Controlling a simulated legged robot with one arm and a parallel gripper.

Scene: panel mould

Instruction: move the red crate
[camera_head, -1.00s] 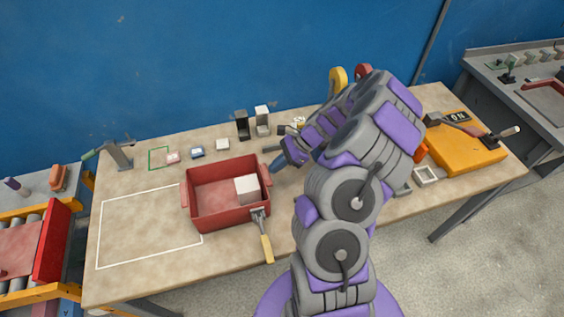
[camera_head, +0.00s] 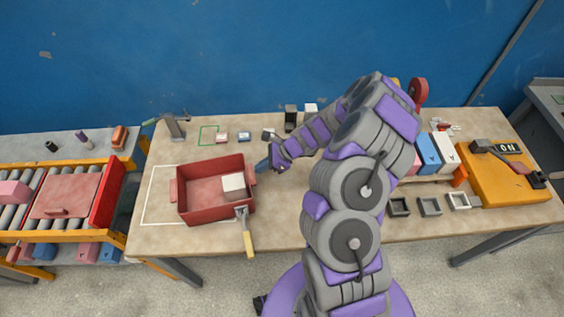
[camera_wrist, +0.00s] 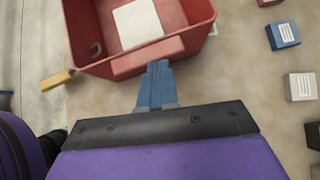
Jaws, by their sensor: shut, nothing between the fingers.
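The red crate (camera_head: 193,210) stands on the table, over much of the white outlined rectangle (camera_head: 150,195). A white block (camera_head: 233,185) lies inside it at the right. A yellow-handled tool (camera_head: 248,240) is at its front right corner. My gripper (camera_head: 262,166) is shut and empty at the crate's right side, by the handle. In the wrist view the blue fingers (camera_wrist: 157,72) are together and meet the crate's handle ledge (camera_wrist: 147,57); whether they press on it I cannot tell. The crate (camera_wrist: 90,60) is cut off by the top edge there.
A metal fixture (camera_head: 173,127) stands at the back left, near a green outline (camera_head: 208,135) and small blocks (camera_head: 244,136). A roller conveyor (camera_head: 25,195) lies left of the table. Small grey trays (camera_head: 430,206) and an orange case (camera_head: 500,180) are at the right.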

